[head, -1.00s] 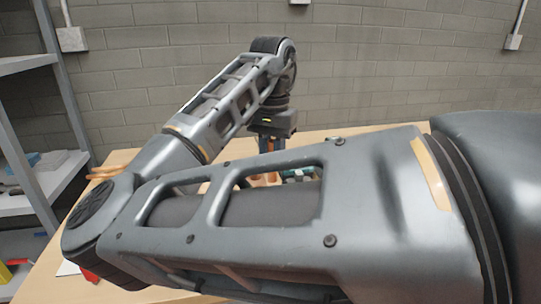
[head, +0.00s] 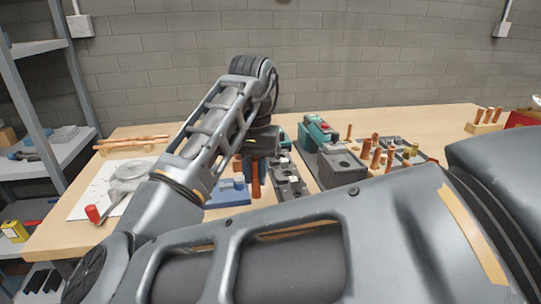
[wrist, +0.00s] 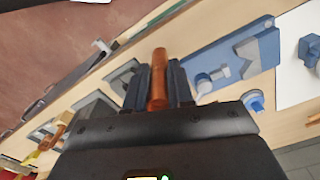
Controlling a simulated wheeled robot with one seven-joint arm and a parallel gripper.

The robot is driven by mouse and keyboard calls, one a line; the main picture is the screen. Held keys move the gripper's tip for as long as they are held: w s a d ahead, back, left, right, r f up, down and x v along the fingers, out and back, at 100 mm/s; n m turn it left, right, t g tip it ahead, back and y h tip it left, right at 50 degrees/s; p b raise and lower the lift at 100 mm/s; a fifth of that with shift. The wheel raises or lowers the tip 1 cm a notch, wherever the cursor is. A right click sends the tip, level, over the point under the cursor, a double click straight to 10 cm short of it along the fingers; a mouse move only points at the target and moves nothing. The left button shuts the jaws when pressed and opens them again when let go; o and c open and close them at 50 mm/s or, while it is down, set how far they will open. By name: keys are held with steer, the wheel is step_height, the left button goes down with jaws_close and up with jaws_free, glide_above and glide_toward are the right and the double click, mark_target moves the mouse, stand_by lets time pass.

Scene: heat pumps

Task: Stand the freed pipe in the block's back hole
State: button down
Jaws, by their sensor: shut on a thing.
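My gripper (head: 250,168) is shut on an upright copper pipe (head: 256,182), held over the left middle of the bench. In the wrist view the pipe (wrist: 158,82) stands out between the two dark fingers (wrist: 158,88). A grey block (head: 340,167) with a dark hole in its top stands to the right of the gripper. I cannot tell for sure whether it is the task's block. A wooden block (head: 482,128) with several copper pipes stands at the far right.
Close to the gripper are a blue fixture (head: 228,194) and a dark metal fixture (head: 288,182). A green-topped machine (head: 317,130) and several upright copper pipes (head: 376,158) stand to the right. Pipes lie on a wooden rack (head: 132,147) at the left.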

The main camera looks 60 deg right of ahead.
steer(key=w+a+f+n, duration=0.5)
steer(key=a+f+n, duration=0.2)
steer(key=a+f, duration=0.4)
steer(key=w+a+f+n, duration=0.6)
steer(key=a+f, duration=0.5)
steer(key=a, duration=0.2)
steer(key=shift+a+n, duration=0.3)
steer(key=shift+n, duration=0.6)
